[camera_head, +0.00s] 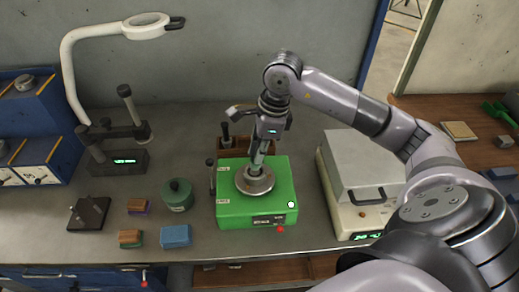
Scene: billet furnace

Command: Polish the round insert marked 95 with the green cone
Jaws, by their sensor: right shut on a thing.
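My right gripper (258,160) points down over a green box (284,200) with a small display on its front. It is shut on the middle of a round grey-brown metal disc (255,185), at the top of the green box. I cannot tell if the disc rests on the box or hangs just above it. No 95 mark can be read on it. A dark green round pot (177,196) with a knob stands left of the box. I cannot make out a green cone for sure. My left gripper is not in view.
Small blocks (176,236) and a dark angled stand (89,214) lie to the left. A gauge stand (118,160) and a white lamp (148,26) stand behind. A white lidded device (362,170) is close on the right. The front bench edge is near.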

